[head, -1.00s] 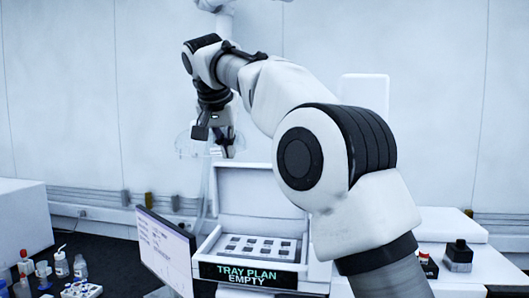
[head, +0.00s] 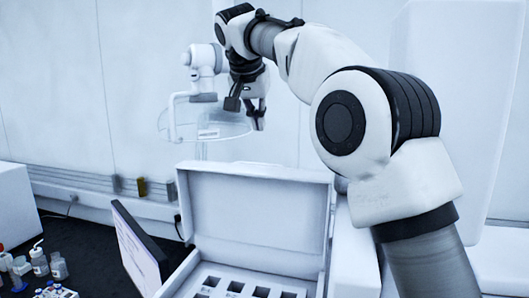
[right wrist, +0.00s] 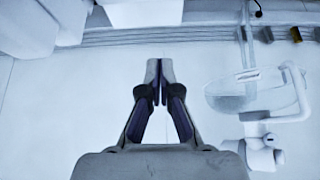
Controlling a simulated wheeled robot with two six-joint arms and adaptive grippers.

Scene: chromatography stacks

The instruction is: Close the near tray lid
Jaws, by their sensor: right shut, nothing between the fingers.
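The near tray is a white box (head: 318,283) low in the head view, with rows of dark square slots inside. Its white lid (head: 255,205) stands open, roughly upright, along the back edge. My right gripper (head: 246,113) is above and behind the lid in the head view, apart from it and pointing down. In the right wrist view, my right gripper (right wrist: 160,72) has its fingers together with nothing between them. The wrist view's upper left shows white shapes that I cannot identify surely. My left gripper is not in view.
A clear bowl on a white jointed stand (head: 205,122) is behind the lid, close to the right gripper in the head view. A tilted screen (head: 138,243) stands left of the tray. Small bottles (head: 40,262) stand on the dark bench (head: 90,232) at left.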

